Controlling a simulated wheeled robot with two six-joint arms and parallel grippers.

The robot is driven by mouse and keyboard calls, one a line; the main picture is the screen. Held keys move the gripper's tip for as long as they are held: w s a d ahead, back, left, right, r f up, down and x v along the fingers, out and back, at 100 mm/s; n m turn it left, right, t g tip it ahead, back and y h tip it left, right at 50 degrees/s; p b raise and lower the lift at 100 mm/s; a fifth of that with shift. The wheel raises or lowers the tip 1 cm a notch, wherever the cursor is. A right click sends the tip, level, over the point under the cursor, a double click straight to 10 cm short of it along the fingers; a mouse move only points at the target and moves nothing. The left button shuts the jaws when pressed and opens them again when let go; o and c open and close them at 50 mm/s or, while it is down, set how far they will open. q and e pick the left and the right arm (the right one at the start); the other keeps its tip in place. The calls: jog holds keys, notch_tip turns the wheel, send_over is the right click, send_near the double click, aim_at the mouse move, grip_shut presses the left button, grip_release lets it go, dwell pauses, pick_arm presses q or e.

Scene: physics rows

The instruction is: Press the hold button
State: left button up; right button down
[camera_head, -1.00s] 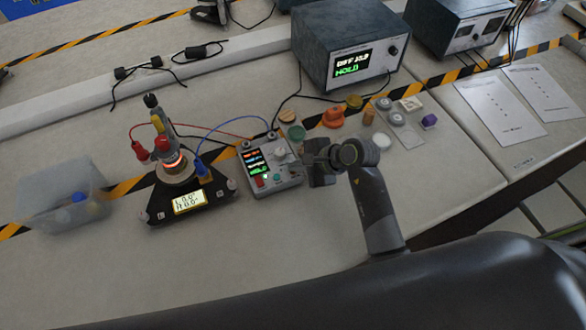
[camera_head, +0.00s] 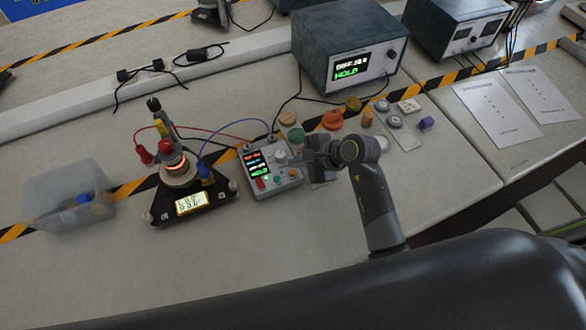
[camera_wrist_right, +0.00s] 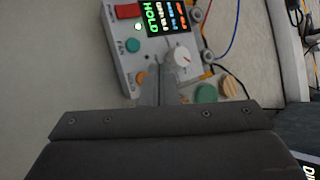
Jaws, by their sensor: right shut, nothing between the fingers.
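The grey control box (camera_head: 287,184) stands on the bench in the head view, its small screen (camera_head: 257,162) showing a green HOLD line. In the right wrist view the box (camera_wrist_right: 118,62) has a red switch (camera_wrist_right: 128,11), a green button (camera_wrist_right: 133,45), an orange button (camera_wrist_right: 141,76) and a white knob (camera_wrist_right: 181,56). The button labels are too small to read. My right gripper (camera_head: 306,158) is shut and empty at the box's right side; its fingertips (camera_wrist_right: 158,80) overlap the box edge near the orange button. I cannot tell whether they touch. My left gripper is not in view.
A black triangular stand (camera_head: 224,197) with a lit display and cables is left of the box. A clear bin (camera_head: 55,208) is farther left. A bench instrument (camera_head: 320,62) showing HOLD is behind. Loose caps, including an orange one (camera_head: 332,119), lie behind my gripper.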

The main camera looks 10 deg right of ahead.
aim_at(297, 175)
notch_tip(297, 175, up, 4)
jog(key=shift+f+p, duration=0.1)
jog(key=shift+p, duration=1.05)
